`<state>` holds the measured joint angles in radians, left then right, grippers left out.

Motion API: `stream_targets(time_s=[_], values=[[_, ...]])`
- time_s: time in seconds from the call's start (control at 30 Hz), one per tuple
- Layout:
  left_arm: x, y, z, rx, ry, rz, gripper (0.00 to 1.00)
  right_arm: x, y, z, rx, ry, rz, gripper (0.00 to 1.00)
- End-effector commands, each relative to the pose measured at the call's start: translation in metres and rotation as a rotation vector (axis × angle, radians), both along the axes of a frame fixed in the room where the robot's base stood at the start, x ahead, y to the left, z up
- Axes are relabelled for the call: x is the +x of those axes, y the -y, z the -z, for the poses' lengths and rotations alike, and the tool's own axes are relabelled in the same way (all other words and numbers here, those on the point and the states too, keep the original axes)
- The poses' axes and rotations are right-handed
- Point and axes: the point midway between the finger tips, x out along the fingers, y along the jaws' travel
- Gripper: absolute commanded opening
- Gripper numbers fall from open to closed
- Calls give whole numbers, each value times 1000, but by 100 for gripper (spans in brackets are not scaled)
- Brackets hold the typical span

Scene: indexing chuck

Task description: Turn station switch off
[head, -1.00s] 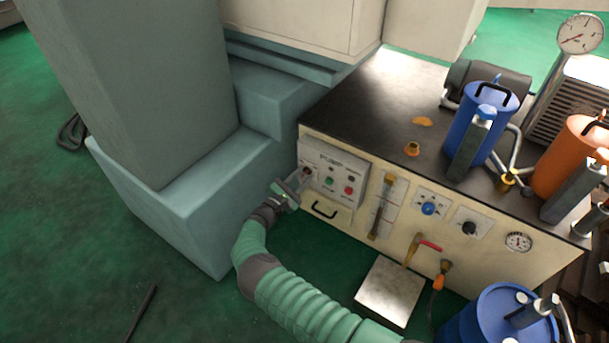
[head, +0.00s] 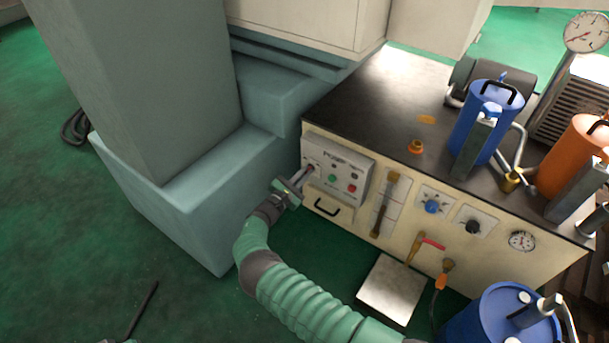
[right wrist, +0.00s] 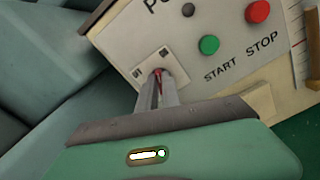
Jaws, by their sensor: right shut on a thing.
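The station switch (right wrist: 157,73) is a small red lever on a pale square plate, at the left end of the pump control panel (head: 338,170). My right gripper (head: 308,174) reaches the panel from the lower left. In the right wrist view, the fingers of my right gripper (right wrist: 157,88) are closed around the switch lever, and only its reddish tip shows between them. The plate has small markings on either side of the lever, too small to read.
A green START button (right wrist: 209,45) and a red STOP button (right wrist: 258,12) sit close right of the switch. A drawer-style handle (head: 327,208) is below the panel. A large grey-green machine base (head: 205,200) stands close on the left.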

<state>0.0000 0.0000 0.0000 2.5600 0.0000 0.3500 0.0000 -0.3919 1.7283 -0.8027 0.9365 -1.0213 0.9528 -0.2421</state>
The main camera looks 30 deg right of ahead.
Motion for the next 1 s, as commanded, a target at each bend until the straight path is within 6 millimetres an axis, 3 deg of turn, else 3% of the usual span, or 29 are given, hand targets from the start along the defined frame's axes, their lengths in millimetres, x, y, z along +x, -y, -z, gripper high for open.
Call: stream_targets(time_s=[1.0], values=[[0,0,28,0,0,0,36,5,-1,0,-321,-774,-1,0]])
